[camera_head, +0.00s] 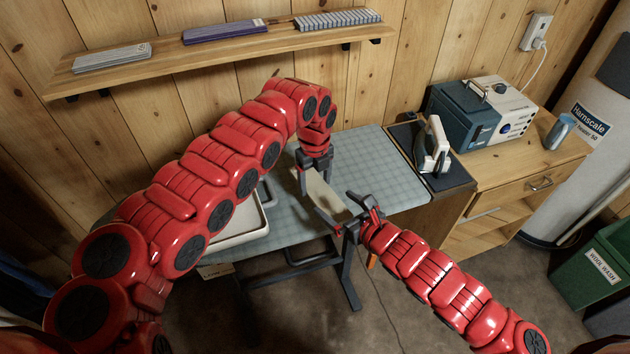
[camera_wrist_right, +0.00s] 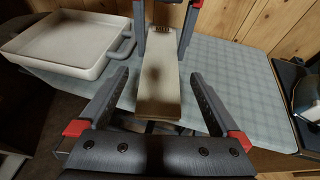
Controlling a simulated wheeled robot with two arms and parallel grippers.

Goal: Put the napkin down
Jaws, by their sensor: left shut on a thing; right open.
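The napkin (camera_head: 324,195) is a long, flat cream strip, and it also shows in the right wrist view (camera_wrist_right: 160,85). My left gripper (camera_head: 313,175) is shut on its upper end, with the strip hanging between the fingers over the blue-grey checked table (camera_head: 375,155). In the right wrist view, the left fingers (camera_wrist_right: 164,28) flank the napkin's far end. My right gripper (camera_head: 341,211) is open, near the napkin's lower end. Its fingers (camera_wrist_right: 159,85) stand on either side of the strip, with gaps. I cannot tell whether the napkin touches the table.
A cream tray (camera_wrist_right: 62,68) with a handle stands on the table's left part, partly behind my left arm in the head view. An iron (camera_head: 433,148) stands on a dark pad at right, beside a blue-grey machine (camera_head: 465,112). The table's right part is clear.

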